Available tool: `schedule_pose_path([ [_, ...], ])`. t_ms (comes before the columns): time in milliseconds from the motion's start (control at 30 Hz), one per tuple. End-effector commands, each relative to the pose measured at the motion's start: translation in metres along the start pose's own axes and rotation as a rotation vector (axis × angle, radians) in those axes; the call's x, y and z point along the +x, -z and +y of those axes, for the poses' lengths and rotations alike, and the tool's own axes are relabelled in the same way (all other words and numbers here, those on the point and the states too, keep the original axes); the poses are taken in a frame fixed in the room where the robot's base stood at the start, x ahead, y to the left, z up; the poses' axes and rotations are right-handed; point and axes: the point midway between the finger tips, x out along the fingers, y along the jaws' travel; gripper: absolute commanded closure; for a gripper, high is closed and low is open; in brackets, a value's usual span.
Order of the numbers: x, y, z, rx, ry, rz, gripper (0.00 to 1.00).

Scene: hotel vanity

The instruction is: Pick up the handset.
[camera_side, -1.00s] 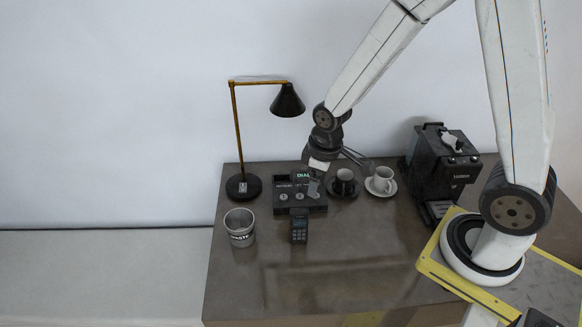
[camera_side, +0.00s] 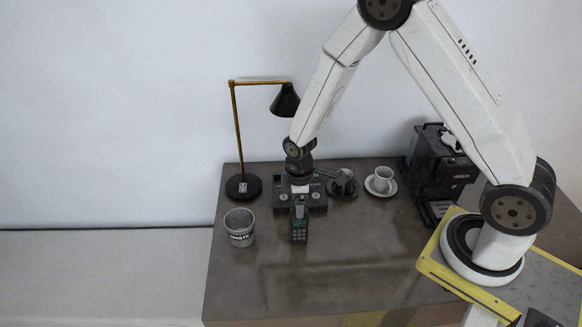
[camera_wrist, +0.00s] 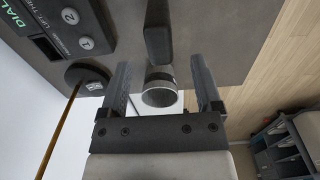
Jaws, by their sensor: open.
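The handset (camera_side: 299,232) is a dark block with a keypad, standing on the vanity top in front of the dark phone base (camera_side: 317,201). In the wrist view the handset (camera_wrist: 158,38) lies ahead of the fingers, in line with the gap between them. My gripper (camera_side: 298,204) is above and just behind the handset in the side view and hides part of the base. In the wrist view my gripper (camera_wrist: 161,80) is open, with nothing between the fingers. The base (camera_wrist: 68,25) shows at the upper left there, with numbered buttons and the word DIAL.
A lamp (camera_side: 243,186) is behind the bin. The front of the vanity top (camera_side: 340,275) is clear.

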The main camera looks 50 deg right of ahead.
Motion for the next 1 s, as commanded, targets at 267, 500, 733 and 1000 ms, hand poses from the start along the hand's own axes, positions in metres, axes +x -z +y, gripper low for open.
schedule_pose_path([
  [267,0.018,-0.001,0.000,0.001,0.000,-0.001,0.18],
  [500,0.021,0.000,0.000,0.002,0.000,0.000,0.18],
  [733,0.031,-0.001,0.000,0.002,0.000,0.000,0.18],
  [1000,0.058,-0.003,0.000,0.002,0.001,-0.001,0.18],
])
